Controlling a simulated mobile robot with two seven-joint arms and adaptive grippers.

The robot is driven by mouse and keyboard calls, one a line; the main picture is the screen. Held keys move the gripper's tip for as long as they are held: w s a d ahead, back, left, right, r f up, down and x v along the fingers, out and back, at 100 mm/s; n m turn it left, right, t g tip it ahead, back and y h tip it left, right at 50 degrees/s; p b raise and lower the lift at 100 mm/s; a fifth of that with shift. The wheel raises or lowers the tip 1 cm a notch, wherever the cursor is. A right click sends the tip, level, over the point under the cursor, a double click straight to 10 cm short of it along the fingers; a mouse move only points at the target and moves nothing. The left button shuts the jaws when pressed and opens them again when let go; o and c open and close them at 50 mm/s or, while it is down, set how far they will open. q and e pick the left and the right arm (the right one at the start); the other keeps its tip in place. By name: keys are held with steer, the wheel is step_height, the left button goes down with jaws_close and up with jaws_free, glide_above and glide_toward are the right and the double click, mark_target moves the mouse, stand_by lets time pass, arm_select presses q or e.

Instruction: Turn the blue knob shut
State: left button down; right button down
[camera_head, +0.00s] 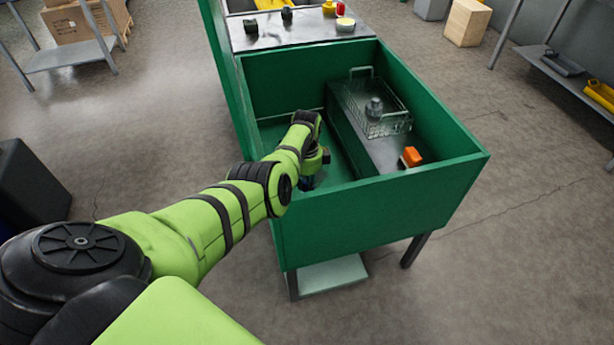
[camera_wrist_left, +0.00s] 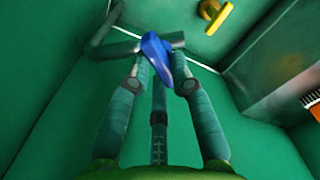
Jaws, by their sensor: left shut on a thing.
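In the head view my left gripper (camera_head: 308,180) reaches down into the left part of the green bin (camera_head: 385,205). The knob is hidden or too dark to make out there, behind the arm and the bin's front wall. My right gripper is not in view.
A raised dark shelf (camera_head: 380,140) inside the bin holds a wire basket (camera_head: 385,122) with a grey object, and an orange brush (camera_head: 411,156). A yellow handle (camera_wrist_left: 213,14) shows in the wrist view. The bin walls stand close around my left gripper.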

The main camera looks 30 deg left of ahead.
arm_select(q)
steer(key=m, duration=0.2)
steer(key=shift+s+m+p, duration=0.1)
steer(key=shift+m+p, duration=0.2)
steer(key=shift+m, duration=0.1)
steer(key=m, duration=0.2)
steer(key=shift+a+m, duration=0.1)
steer(key=shift+m, duration=0.3)
steer(key=m, duration=0.4)
steer(key=shift+s+a+m, duration=0.1)
steer(key=shift+m, duration=0.3)
steer(key=c, duration=1.1)
jaws_free()
steer(key=shift+m, duration=0.3)
